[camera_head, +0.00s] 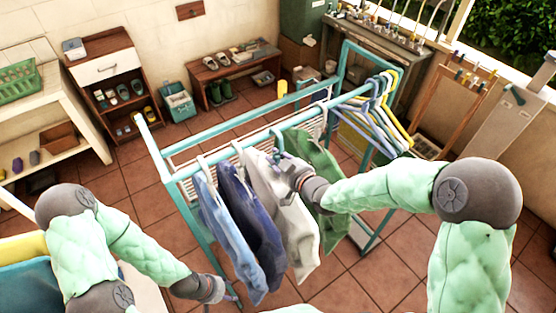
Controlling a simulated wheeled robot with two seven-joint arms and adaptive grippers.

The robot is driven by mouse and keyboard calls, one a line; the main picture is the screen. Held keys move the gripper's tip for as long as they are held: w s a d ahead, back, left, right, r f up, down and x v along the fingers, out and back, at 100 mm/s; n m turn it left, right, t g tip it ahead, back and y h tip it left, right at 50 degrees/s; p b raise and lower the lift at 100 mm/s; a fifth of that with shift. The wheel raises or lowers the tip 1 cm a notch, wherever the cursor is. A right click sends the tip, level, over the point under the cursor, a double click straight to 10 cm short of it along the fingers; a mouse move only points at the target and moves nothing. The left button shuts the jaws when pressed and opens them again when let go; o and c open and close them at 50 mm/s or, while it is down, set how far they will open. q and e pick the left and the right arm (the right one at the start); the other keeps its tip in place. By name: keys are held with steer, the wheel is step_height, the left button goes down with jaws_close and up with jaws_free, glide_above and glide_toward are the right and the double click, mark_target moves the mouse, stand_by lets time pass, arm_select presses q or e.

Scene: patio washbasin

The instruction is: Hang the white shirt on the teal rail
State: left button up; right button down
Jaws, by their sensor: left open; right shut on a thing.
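The white shirt (287,212) hangs down at the front of the drying rack, between a dark blue garment (248,212) and a green one (318,160). My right gripper (280,160) is shut at the top of the white shirt, on its hanger, just below the teal rail (186,171). The hanger's hook is at the rail; whether it bears on the rail is too small to tell. My fingers hide part of the shirt's shoulder. My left gripper (232,298) is open and empty, low at the front, left of the shirt and below the blue garments.
A light blue garment (225,225) hangs at the left of the row. Several empty hangers (385,110) hang at the rack's right end. A wooden cabinet (108,85), a shoe bench (240,68) and a washbasin counter (385,38) stand behind. Tiled floor (125,180) is free left of the rack.

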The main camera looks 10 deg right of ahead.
steer(key=shift+w, duration=0.1)
steer(key=shift+w+a+b, duration=0.15)
steer(key=shift+w+b, duration=0.15)
steer(key=shift+w+a+b, duration=0.3)
steer(key=shift+w+b, duration=0.1)
steer(key=shift+w, duration=0.45)
steer(key=shift+w+a+b, duration=0.3)
steer(key=shift+w+b, duration=0.1)
steer(key=shift+w, duration=0.4)
steer(key=shift+f, duration=0.2)
steer(key=shift+f+b, duration=1.05)
steer(key=shift+b, duration=0.3)
